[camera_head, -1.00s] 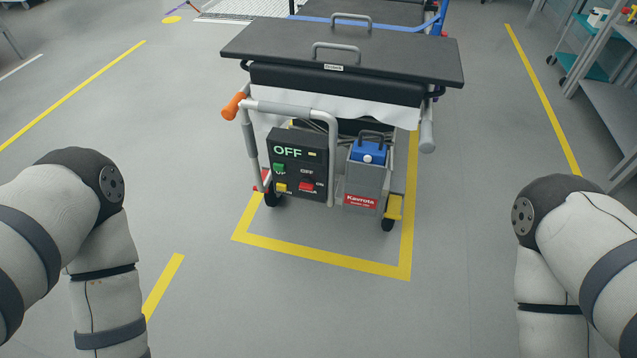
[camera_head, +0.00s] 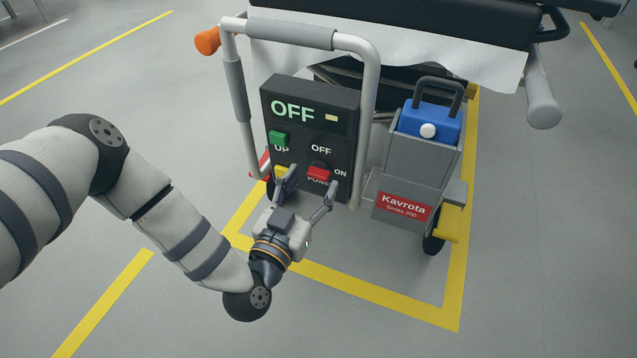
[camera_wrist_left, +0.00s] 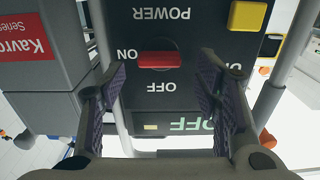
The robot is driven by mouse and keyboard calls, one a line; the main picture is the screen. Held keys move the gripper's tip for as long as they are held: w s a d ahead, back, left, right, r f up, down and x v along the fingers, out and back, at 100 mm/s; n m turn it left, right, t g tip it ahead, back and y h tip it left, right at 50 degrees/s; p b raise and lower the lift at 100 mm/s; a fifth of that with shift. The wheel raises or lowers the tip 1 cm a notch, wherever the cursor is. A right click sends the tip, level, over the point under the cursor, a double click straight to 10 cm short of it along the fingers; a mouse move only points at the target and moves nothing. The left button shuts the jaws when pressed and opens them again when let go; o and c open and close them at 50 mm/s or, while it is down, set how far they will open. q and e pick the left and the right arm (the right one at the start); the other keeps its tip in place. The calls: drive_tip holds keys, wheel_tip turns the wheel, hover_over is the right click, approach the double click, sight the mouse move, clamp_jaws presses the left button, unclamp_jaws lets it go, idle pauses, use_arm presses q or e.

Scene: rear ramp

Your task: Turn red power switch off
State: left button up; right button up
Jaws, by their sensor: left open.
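The red power switch (camera_head: 318,173) sits low on the black control box (camera_head: 345,105), with OFF printed above it and ON to its right. In the left wrist view, which is upside down, the red switch (camera_wrist_left: 160,60) lies with its long side level, its end by the ON label. The box's display (camera_head: 292,111) reads OFF in green letters. My left gripper (camera_head: 309,187) is open in front of the box's lower part. In the wrist view its fingers (camera_wrist_left: 163,88) are spread to either side of the switch, apart from it. My right gripper is out of view.
A green button (camera_head: 279,139) and a yellow button (camera_head: 281,171) are left of the switch. A grey tube frame (camera_head: 369,100) surrounds the box. A grey unit with a blue top (camera_head: 430,122) stands to the right. Floor in front is clear.

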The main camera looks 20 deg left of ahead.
sight(319, 173)
use_arm(q)
drive_tip(key=shift+w, duration=1.2)
drive_tip(key=c, duration=1.2)
drive_tip(key=shift+o, duration=0.3)
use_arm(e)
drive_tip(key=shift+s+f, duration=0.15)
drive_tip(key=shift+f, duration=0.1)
use_arm(q)
drive_tip(key=n+p, duration=0.1)
drive_tip(key=n, duration=0.2)
drive_tip(key=shift+r, duration=0.15)
drive_tip(key=n+p, duration=0.1)
drive_tip(key=n, duration=0.4)
drive_tip(key=shift+a, duration=0.1)
drive_tip(key=n, duration=0.5)
drive_tip(key=shift+a+f, duration=0.1)
drive_tip(key=shift+f, duration=0.15)
drive_tip(key=n, duration=0.4)
drive_tip(key=shift+f+n, duration=0.1)
drive_tip(key=shift+n, duration=0.3)
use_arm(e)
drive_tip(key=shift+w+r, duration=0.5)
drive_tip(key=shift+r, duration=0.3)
